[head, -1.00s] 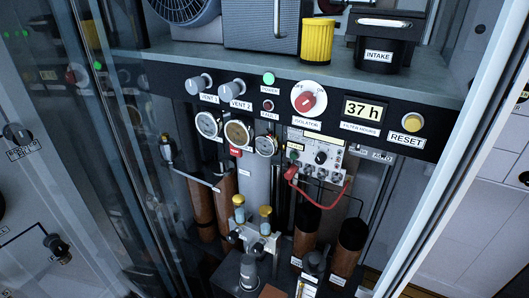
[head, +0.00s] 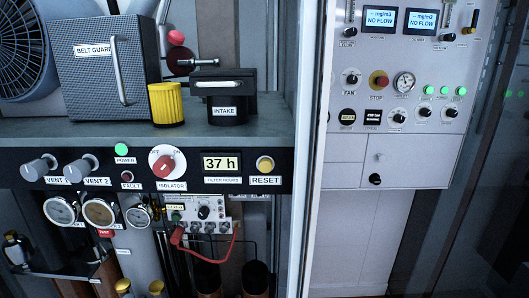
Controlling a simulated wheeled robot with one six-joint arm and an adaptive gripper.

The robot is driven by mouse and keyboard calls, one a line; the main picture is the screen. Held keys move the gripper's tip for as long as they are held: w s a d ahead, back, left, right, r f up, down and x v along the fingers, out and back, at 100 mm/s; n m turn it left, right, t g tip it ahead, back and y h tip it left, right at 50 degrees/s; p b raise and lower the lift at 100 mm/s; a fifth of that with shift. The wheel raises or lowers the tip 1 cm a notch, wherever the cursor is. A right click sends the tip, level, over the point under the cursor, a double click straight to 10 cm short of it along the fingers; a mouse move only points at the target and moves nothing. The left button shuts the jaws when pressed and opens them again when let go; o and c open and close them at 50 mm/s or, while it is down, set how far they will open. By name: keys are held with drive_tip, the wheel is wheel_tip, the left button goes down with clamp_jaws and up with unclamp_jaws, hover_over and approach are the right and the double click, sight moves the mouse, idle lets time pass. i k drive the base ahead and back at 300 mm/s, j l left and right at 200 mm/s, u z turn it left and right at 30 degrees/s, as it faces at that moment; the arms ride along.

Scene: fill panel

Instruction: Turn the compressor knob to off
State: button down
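No knob with a readable "compressor" label shows. A red rotary knob (head: 165,165) sits on a white round dial marked OFF at left and ON at right, above the label ISOLATOR. Its handle looks tilted up to the right, towards ON, but it is small. The dial is on a black control strip (head: 190,184) at the front of a grey shelf. On the same strip, a green POWER lamp (head: 121,149) is lit and the FAULT lamp (head: 127,176) looks dark. My gripper is not in view.
Grey VENT 1 (head: 39,167) and VENT 2 (head: 82,165) knobs and a yellow RESET button (head: 265,164) share the strip. A yellow ribbed filter (head: 166,104) and a black INTAKE housing (head: 222,98) stand on the shelf. A white door-frame post (head: 312,120) separates the right panel (head: 420,150).

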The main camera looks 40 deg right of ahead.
sight(427, 112)
drive_tip(key=z, duration=1.85)
